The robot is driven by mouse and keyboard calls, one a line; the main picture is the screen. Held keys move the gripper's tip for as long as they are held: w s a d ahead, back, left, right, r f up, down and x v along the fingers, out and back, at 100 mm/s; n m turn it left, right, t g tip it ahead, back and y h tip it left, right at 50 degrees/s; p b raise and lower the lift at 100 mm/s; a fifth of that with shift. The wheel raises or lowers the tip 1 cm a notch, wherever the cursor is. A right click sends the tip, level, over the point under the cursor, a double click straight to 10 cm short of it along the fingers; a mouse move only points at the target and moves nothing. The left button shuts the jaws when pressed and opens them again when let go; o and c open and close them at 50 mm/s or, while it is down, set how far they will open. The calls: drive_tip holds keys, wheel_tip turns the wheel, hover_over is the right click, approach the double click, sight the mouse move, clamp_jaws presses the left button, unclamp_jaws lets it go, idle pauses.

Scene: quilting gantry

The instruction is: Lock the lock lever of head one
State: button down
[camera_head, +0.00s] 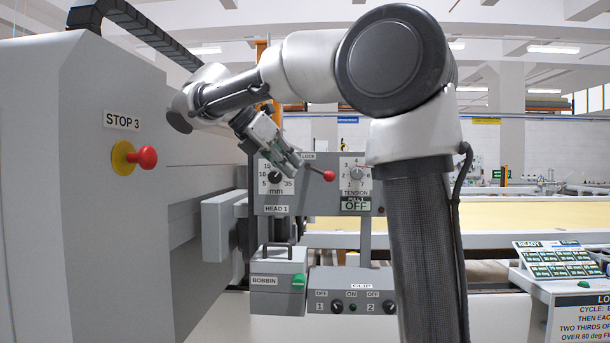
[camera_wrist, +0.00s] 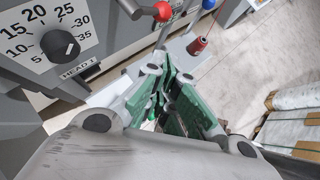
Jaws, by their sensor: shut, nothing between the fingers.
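The lock lever (camera_head: 314,171) of head one is a short dark arm with a red ball knob, on the grey head panel under a LOCK label. In the head view it points right and slightly down. In the wrist view its red knob (camera_wrist: 163,12) shows at the top edge, above the fingertips. My gripper (camera_head: 294,160) is shut and empty, in front of the panel just left of the knob in the head view. It hides part of the panel around the lever's base. In the wrist view the green-padded fingers (camera_wrist: 166,72) show apart from the knob.
A stitch dial in mm (camera_head: 275,175) with a HEAD 1 label and a tension dial (camera_head: 356,174) flank the lever. Below are a bobbin box (camera_head: 277,281) and a clip switch box (camera_head: 350,304). A red STOP 3 button (camera_head: 147,157) juts from the grey housing at left.

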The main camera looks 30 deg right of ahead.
drive_tip(key=s+d+f+m+t+y, duration=0.15)
drive_tip(key=s+f+m+y, duration=0.25)
drive_tip(key=s+f+m, duration=0.45)
drive_tip(key=s+d+f+m+t+y, duration=0.1)
drive_tip(key=s+d+f+m+y, duration=0.35)
drive_tip(key=s+f, duration=0.65)
drive_tip(key=n+g+h, duration=0.3)
drive_tip(key=n+h, duration=0.7)
drive_tip(key=n, duration=0.5)
approach(320, 172)
drive_tip(key=s+a+f, duration=0.2)
drive_tip(key=a, duration=0.1)
drive_tip(key=x, duration=0.9)
drive_tip(key=shift+w+d, duration=0.25)
drive_tip(key=shift+d, duration=0.1)
